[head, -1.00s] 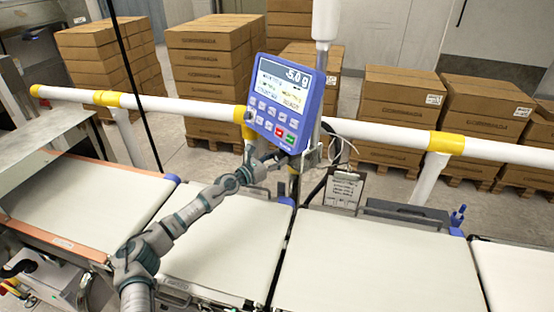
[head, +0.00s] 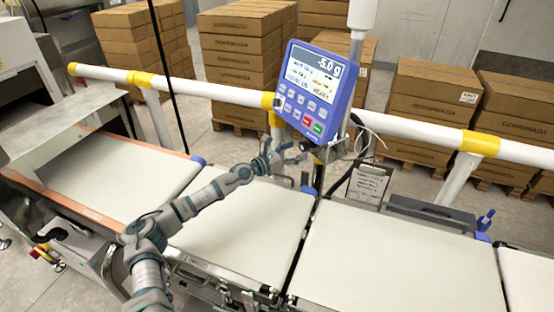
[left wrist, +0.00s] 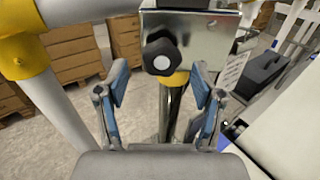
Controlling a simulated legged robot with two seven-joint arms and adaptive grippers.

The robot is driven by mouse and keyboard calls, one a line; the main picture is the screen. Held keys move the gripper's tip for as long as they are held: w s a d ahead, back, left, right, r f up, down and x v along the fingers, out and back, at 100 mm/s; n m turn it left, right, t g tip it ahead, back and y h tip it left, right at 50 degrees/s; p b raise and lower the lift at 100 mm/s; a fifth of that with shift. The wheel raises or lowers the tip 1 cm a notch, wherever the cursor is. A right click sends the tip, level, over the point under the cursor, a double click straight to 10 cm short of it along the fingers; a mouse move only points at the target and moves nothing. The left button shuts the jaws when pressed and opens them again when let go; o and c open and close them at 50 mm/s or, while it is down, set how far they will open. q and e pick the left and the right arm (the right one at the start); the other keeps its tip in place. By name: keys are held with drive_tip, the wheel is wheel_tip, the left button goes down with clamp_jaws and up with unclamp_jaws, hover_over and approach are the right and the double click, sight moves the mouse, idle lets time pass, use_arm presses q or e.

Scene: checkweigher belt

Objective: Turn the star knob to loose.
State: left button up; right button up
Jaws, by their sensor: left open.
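The star knob (left wrist: 162,57) is black with a pale round centre and sits on a shiny metal bracket (left wrist: 188,36) in the left wrist view. In the head view the bracket area is small and dark below the display, and the knob is hard to make out. My left gripper (head: 283,157) is open and empty, left of the bracket and below the display. In the left wrist view its two blue-padded fingers (left wrist: 161,88) stand apart, with the knob above and between their tips in the picture. The fingers appear clear of the knob. My right gripper is not in view.
A blue display (head: 313,92) reading -5.0 g is on the post above. A white rail (head: 405,127) with yellow joints runs behind. A clipboard (head: 368,184) hangs to the right. Pale belts (head: 400,255) lie in front, bare. Stacked cartons (head: 247,65) stand behind the rail.

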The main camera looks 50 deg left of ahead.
use_arm(q)
drive_tip(key=s, duration=0.8)
drive_tip(key=shift+s+a+f, duration=0.15)
drive_tip(key=shift+s+a, duration=0.1)
drive_tip(key=shift+a, duration=0.2)
idle(0.5)
